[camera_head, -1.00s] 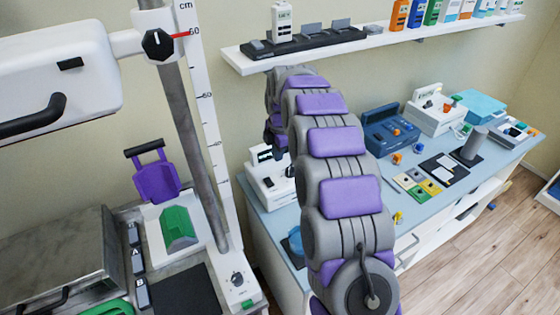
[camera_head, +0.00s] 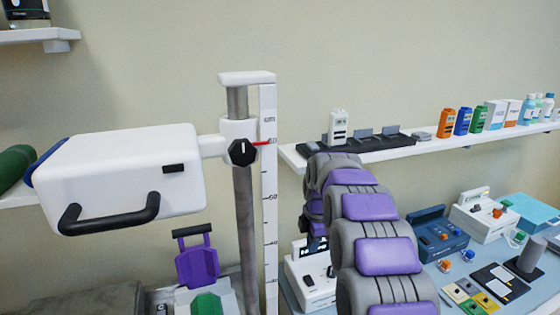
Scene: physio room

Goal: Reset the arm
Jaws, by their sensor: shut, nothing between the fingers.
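My arm (camera_head: 376,255), a chain of thick grey segments with purple pads, rises from the bottom edge right of centre and reaches away from the camera. Its far part bends over and down at the left (camera_head: 314,205), just below the wall shelf. My gripper cannot be made out; the arm's far end is hidden behind its own segments. I see nothing held.
The white wall shelf (camera_head: 464,139) runs close above the arm's top. A white device (camera_head: 318,278) stands just left of the arm on the blue table. A height column (camera_head: 244,205) with a white box (camera_head: 120,182) stands left. Several devices fill the table at right.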

